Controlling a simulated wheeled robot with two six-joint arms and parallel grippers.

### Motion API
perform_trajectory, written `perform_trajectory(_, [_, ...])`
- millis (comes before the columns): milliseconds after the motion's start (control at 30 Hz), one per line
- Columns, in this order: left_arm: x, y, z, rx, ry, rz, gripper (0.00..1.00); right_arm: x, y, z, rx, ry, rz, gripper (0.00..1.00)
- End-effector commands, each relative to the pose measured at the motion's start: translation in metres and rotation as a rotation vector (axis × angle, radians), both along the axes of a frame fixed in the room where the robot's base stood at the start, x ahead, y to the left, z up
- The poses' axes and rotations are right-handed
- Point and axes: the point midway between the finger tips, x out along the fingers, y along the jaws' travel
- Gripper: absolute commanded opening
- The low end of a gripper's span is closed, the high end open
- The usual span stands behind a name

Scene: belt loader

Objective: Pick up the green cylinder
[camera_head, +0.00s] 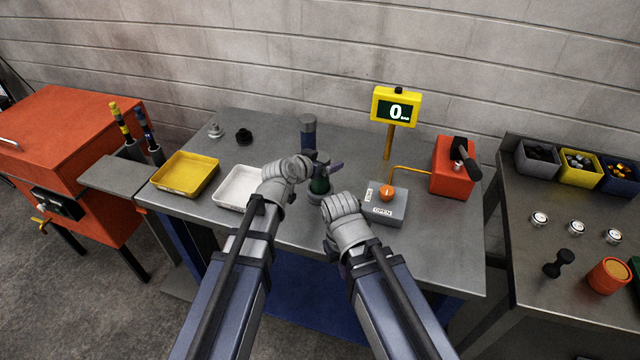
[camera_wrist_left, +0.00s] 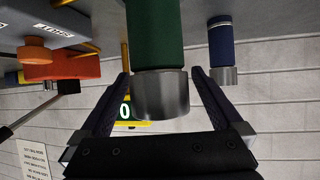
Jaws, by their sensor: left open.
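The green cylinder (camera_head: 319,186) stands upright on the grey table, partly hidden behind my left gripper (camera_head: 322,164). In the left wrist view, which is upside down, the green cylinder (camera_wrist_left: 155,35) shows large with a grey metal cap (camera_wrist_left: 161,95). The two dark fingers of my left gripper (camera_wrist_left: 160,78) are open, one on each side of it; I cannot tell whether they touch it. My right gripper (camera_head: 344,208) is just to the right of the cylinder in the head view; its fingers are hidden behind its wrist.
A blue cylinder (camera_head: 308,134) stands close behind. A white tray (camera_head: 236,187) and yellow tray (camera_head: 186,176) lie left. A grey box with an orange button (camera_head: 387,193), a yellow display (camera_head: 396,106) and a red box (camera_head: 453,170) stand right.

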Motion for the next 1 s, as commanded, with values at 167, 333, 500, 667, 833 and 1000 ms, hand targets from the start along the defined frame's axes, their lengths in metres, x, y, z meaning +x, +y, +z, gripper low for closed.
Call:
perform_trajectory(167, [0.0095,-0.0052,-0.0063,0.001,-0.001,0.0,1.0,0.0,0.0,-0.0062,0.0,0.0,0.0,0.0])
perform_trajectory(333, [0.0086,-0.0049,-0.0055,0.0,0.0,0.001,0.97,0.0,0.0,-0.0054,0.0,0.0,0.0,0.0])
perform_trajectory(500, [0.0085,-0.0049,-0.0055,0.0,0.0,0.001,0.78,0.0,0.0,-0.0054,0.0,0.0,0.0,0.0])
perform_trajectory(667, [0.0085,-0.0049,-0.0055,0.0,0.0,0.001,0.59,0.0,0.0,-0.0054,0.0,0.0,0.0,0.0])
perform_trajectory(833, [0.0084,-0.0048,-0.0055,0.0,0.0,0.001,0.4,0.0,0.0,-0.0055,0.0,0.0,0.0,0.0])
perform_trajectory(1000, [0.0084,-0.0048,-0.0055,0.0,0.0,0.001,0.21,0.0,0.0,-0.0055,0.0,0.0,0.0,0.0])
